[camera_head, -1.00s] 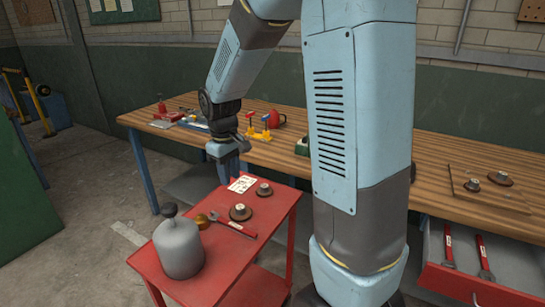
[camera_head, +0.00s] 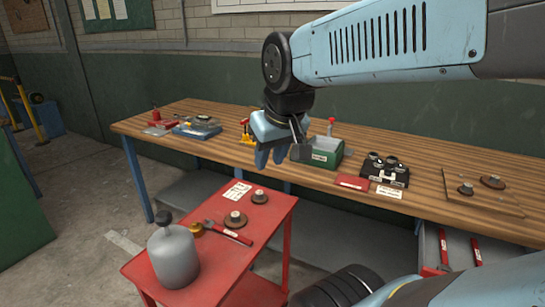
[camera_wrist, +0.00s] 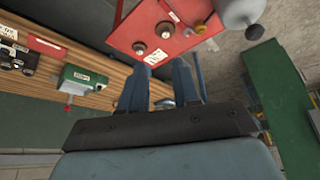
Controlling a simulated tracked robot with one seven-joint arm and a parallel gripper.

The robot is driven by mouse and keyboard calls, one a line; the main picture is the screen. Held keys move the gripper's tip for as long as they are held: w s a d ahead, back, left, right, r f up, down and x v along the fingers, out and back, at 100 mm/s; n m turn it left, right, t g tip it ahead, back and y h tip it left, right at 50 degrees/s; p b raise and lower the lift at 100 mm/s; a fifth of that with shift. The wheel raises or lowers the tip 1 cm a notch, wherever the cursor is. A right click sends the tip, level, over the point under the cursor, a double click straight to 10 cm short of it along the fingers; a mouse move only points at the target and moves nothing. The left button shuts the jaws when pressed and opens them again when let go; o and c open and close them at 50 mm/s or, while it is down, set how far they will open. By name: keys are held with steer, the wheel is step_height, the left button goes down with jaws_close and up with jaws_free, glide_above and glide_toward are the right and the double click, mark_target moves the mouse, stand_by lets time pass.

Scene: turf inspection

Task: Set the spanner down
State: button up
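A spanner (camera_head: 228,232) with a red handle lies flat on the top of the red cart (camera_head: 197,265). It lies between a grey canister (camera_head: 173,257) and two round discs (camera_head: 235,219). My gripper (camera_head: 270,160) is up and to the right of the cart, in front of the workbench, apart from the spanner. In the wrist view its two blue fingers (camera_wrist: 160,85) stand apart with nothing between them. Two more red-handled spanners (camera_head: 443,245) lie in the open drawer at the right, partly hidden by my arm.
A brass piece (camera_head: 196,229) and a white label sit on the cart. Floor left of the cart is clear.

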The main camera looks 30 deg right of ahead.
steer(key=shift+s+d+r+m+t, duration=0.1)
steer(key=shift+s+r+m+t, duration=0.05)
steer(key=shift+s, duration=0.4)
steer(key=shift+s+d+r+m+t, duration=0.1)
steer(key=shift+s+m+t, duration=0.05)
steer(key=shift+s, duration=0.4)
